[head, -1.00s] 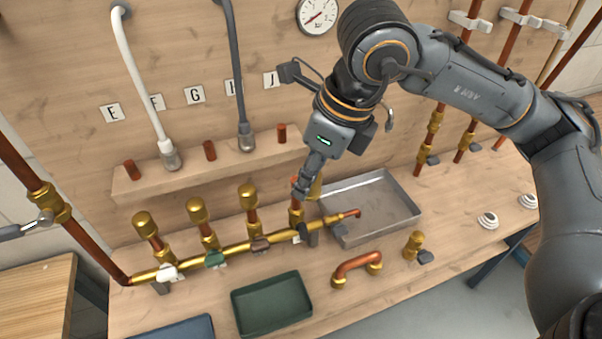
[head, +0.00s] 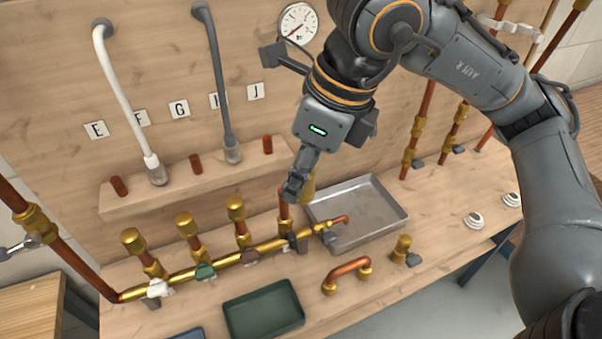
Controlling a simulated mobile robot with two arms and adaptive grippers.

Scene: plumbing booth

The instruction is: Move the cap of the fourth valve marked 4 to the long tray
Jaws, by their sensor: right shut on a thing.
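The row of valves stands on a brass pipe (head: 225,262) along the bench. Three of its risers carry brass caps, such as the third cap (head: 236,207). The fourth riser (head: 284,212), at the right end, shows bare copper beside my fingers. My right gripper (head: 298,188) is shut on a brass cap (head: 309,187), mostly hidden behind the fingers, just up and right of that riser. A grey metal tray (head: 383,236) lies right of it. A green tray (head: 232,325) and a cut-off blue tray (head: 190,334) lie in front. I cannot tell which is the long tray. My left gripper is out of view.
A copper elbow pipe (head: 347,270) and a brass valve (head: 401,248) stand in front of the metal tray. A wooden ledge with hoses (head: 205,183) runs behind the valves. Vertical pipes (head: 415,130) rise at the right. White round pieces (head: 473,220) lie on the bench.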

